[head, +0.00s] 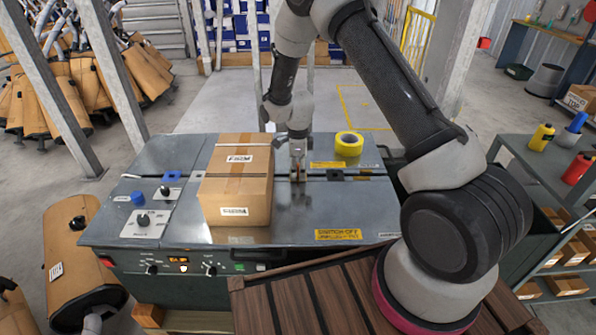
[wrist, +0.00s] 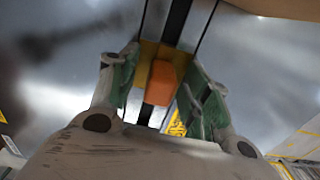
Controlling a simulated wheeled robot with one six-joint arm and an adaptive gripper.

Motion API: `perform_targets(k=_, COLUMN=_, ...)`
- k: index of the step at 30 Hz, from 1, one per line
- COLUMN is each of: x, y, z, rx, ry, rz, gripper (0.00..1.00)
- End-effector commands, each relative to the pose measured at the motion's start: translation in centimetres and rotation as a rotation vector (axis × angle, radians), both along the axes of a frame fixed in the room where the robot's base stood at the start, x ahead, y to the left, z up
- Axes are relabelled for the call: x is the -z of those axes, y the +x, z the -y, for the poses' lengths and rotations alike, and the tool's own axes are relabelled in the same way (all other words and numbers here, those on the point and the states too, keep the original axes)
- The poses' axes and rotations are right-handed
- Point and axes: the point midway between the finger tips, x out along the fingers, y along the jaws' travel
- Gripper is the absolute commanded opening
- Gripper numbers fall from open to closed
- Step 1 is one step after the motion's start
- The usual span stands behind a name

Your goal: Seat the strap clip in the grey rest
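My gripper (head: 297,168) points down low over the metal table top, just right of the cardboard box. In the wrist view its two green-padded fingers (wrist: 164,75) stand on either side of an orange block with a yellow-brown part behind it, apparently the strap clip (wrist: 163,83). The clip lies between the fingers, over or near the dark slot. Whether both pads touch it cannot be made out. In the head view the clip is mostly hidden by the fingers. A small dark grey block (head: 335,174) sits right of the gripper along the slot; I cannot tell if it is the grey rest.
The cardboard box (head: 236,190) stands close on the left of my gripper. A yellow tape roll (head: 349,144) lies behind on the right. A blue block (head: 172,177) and control knobs are at the table's left.

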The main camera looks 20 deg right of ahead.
Motion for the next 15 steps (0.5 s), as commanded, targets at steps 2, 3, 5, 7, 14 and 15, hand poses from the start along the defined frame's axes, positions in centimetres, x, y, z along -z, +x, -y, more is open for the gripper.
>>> perform_targets(k=2, x=-0.01, y=0.0, z=0.0, rx=0.0, ry=0.0, rz=0.0, gripper=0.34)
perform_targets(k=3, x=-0.01, y=0.0, z=0.0, rx=0.0, ry=0.0, rz=0.0, gripper=0.26)
perform_targets(k=5, x=-0.02, y=0.0, z=0.0, rx=0.0, ry=0.0, rz=0.0, gripper=0.15)
perform_targets(k=7, x=-0.02, y=0.01, z=0.0, rx=0.0, ry=0.0, rz=0.0, gripper=0.03)
perform_targets(k=14, x=-0.03, y=0.01, z=-0.01, rx=0.0, ry=0.0, rz=0.0, gripper=0.0)
perform_targets(k=15, x=-0.08, y=0.02, z=0.0, rx=0.0, ry=0.0, rz=0.0, gripper=0.0)
